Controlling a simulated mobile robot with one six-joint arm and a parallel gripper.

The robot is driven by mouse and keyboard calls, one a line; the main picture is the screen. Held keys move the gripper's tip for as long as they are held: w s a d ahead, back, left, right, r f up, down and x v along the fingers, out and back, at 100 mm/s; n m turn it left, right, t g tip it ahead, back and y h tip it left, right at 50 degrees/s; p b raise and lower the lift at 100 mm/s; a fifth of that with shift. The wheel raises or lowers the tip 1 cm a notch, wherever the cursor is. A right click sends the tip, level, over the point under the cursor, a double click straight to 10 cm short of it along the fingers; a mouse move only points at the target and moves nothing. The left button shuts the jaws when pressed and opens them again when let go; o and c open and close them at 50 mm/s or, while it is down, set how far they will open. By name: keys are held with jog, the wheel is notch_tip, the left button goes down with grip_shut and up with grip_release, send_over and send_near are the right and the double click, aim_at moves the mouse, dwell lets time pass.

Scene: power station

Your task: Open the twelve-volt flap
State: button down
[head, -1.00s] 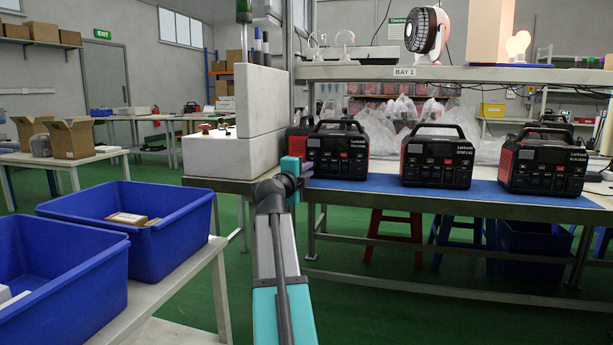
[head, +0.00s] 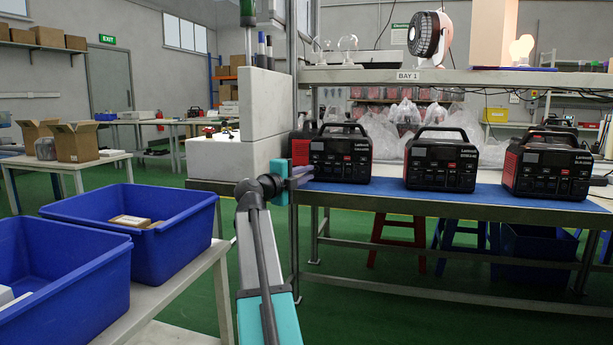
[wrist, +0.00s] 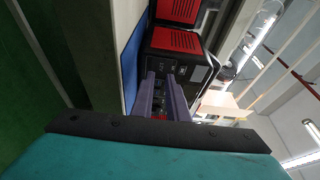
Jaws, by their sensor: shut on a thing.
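The nearest power station (head: 340,155), black with red sides, stands at the left end of the blue mat, its front facing me. My gripper (head: 306,178) is at the lower left of its front. In the wrist view the two grey-purple fingers (wrist: 165,78) reach to the black front of the power station (wrist: 172,42), with a narrow gap between them. They are shut on a small part at the front, seemingly the twelve-volt flap. The flap itself is hidden by the fingers, and I cannot tell how far it stands open.
Two more power stations (head: 440,160) (head: 547,166) stand to the right on the blue mat (head: 420,192). Blue bins (head: 170,235) sit on the table at left. A shelf (head: 480,77) runs above.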

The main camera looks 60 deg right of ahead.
aim_at(313, 171)
jog(key=shift+w+a+m+g+y, duration=0.1)
jog(key=shift+w+m+g+y, duration=0.25)
jog(key=shift+m+g, duration=0.7)
jog(key=shift+w+m+g+y, duration=0.25)
jog(key=shift+w+m+g, duration=0.25)
jog(key=shift+g, duration=0.85)
jog(key=shift+w+a+m+g+y, duration=0.1)
jog(key=shift+w+m+g+y, duration=0.2)
jog(key=shift+m+g, duration=0.8)
jog(key=shift+w+m+g+y, duration=0.25)
jog(key=shift+m+g+y, duration=0.4)
jog(key=shift+g, duration=0.55)
jog(key=shift+a+g, duration=0.15)
jog(key=shift+g, duration=0.15)
jog(key=c, duration=1.7)
grip_release()
jog(key=shift+w, duration=0.15)
jog(key=shift+r, duration=0.15)
